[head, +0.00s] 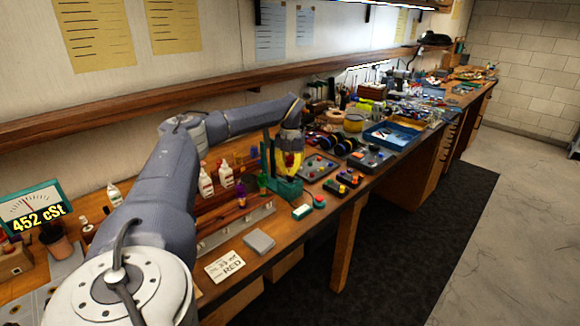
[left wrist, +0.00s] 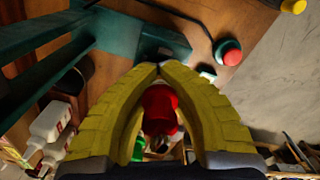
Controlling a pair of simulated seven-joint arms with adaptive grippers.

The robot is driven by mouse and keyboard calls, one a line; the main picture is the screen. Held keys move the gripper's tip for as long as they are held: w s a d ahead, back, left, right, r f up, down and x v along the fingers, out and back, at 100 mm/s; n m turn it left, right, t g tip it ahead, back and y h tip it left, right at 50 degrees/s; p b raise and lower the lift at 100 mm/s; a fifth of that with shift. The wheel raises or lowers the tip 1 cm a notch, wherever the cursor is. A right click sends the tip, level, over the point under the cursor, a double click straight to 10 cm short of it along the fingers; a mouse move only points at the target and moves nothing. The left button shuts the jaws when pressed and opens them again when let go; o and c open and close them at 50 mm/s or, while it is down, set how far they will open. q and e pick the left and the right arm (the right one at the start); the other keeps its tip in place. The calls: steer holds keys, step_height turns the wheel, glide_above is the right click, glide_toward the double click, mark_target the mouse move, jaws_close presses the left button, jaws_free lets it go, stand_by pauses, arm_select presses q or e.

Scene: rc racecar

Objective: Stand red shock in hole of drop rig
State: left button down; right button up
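My left gripper (head: 290,172) is at the teal drop rig (head: 287,190), over the bench. Its yellow fingers (left wrist: 160,68) meet at the tips in the left wrist view and bow around the red shock (left wrist: 160,103), which shows between them. A little red also shows between the fingers in the head view. The rig's teal beams (left wrist: 117,38) lie just beyond and left of the fingertips in the left wrist view. The rig's hole and the lower end of the shock are hidden. My right gripper is not in view.
A teal box (head: 302,212) with a red button (head: 319,201) sits in front of the rig. White bottles (head: 205,182) stand left of it. A card reading RED (head: 226,266) and a grey block (head: 259,242) lie nearer. Trays (head: 318,166) crowd the bench beyond.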

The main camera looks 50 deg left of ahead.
arm_select(q)
steer(key=shift+f, duration=0.95)
steer(key=c, duration=2.1)
jaws_free()
steer(key=o, duration=0.6)
step_height(320, 180, up, 12)
steer(key=shift+r, duration=0.1)
steer(key=shift+d, duration=0.1)
